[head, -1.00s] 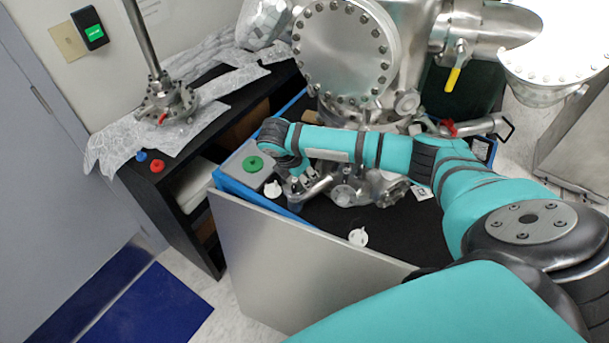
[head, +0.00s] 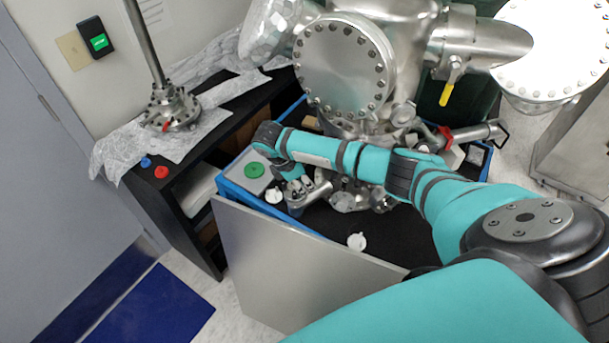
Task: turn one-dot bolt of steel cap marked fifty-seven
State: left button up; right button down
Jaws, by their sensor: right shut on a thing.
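A steel vacuum assembly with a large round bolted cap (head: 345,70) stands behind my right arm in the head view. Many bolts ring this cap. No number or dot mark can be read at this size. My right gripper (head: 299,190) points down beside a small steel fitting (head: 313,196) below the assembly. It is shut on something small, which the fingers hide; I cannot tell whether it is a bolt. My teal right arm hides part of the lower steelwork. My left gripper is not in view.
A blue-rimmed cart with a black top (head: 385,238) carries the steelwork. A black shelf (head: 150,190) with a foil-wrapped top stands left. A yellow-handled valve (head: 446,93) hangs at upper right.

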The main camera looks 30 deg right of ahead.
jog(key=shift+m+g+p, duration=0.35)
jog(key=shift+m+g, duration=0.05)
jog(key=shift+m, duration=0.4)
jog(key=c, duration=1.6)
grip_release()
jog(key=v, duration=1.2)
